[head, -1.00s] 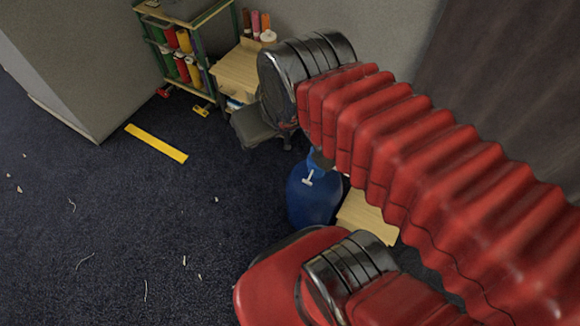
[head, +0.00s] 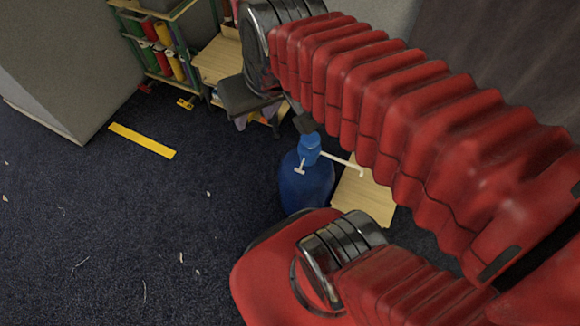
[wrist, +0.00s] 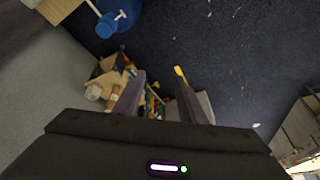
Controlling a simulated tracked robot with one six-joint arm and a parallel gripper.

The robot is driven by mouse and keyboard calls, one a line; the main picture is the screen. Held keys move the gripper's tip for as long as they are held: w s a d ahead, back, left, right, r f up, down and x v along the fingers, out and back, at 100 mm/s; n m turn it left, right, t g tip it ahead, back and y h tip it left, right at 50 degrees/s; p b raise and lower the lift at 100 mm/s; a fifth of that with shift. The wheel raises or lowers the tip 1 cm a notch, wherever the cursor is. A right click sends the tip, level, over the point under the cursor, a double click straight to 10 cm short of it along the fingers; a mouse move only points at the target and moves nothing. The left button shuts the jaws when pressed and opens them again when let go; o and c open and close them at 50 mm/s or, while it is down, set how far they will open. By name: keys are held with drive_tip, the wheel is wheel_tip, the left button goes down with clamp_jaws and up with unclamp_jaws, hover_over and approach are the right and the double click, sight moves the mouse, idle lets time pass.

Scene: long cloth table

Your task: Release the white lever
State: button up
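The white lever (head: 342,160) sticks out to the right from the top of a blue bottle-shaped canister (head: 306,186) on the floor. A small white T-shaped handle (head: 300,168) is on the canister's near side. The lever also shows at the top left of the wrist view (wrist: 94,8), beside the blue canister (wrist: 128,14). My gripper (head: 258,124) is up and left of the canister in the head view, apart from the lever. In the wrist view its two fingers (wrist: 160,98) stand apart with nothing held between them.
A light wooden board or box (head: 364,195) stands right behind the lever. A wooden table (head: 218,60) and a shelf with coloured rolls (head: 155,40) are at the back. A yellow strip (head: 142,140) lies on the dark carpet, which is largely open at left.

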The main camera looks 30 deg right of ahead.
drive_tip(key=w+d+f+m+g+y, duration=0.25)
drive_tip(key=d+f+m, duration=0.2)
drive_tip(key=f, duration=0.35)
drive_tip(key=w+d+f+m+g+y, duration=0.1)
drive_tip(key=w+d+f+m+y, duration=0.2)
drive_tip(key=d+f, duration=0.35)
drive_tip(key=w+d+f+m+g+y, duration=0.1)
drive_tip(key=w+d+f+m+y, duration=0.2)
drive_tip(key=f, duration=0.6)
drive_tip(key=m+t, duration=1.6)
drive_tip(key=m, duration=0.5)
approach(302, 165)
drive_tip(key=a+f, duration=0.1)
drive_tip(key=f, duration=0.1)
drive_tip(key=shift+s+r+g, duration=0.15)
drive_tip(key=shift+s+g, duration=0.05)
drive_tip(key=shift+g, duration=0.05)
drive_tip(key=shift+a+y, duration=0.1)
drive_tip(key=shift+y, duration=0.15)
drive_tip(key=shift+x, duration=6.9)
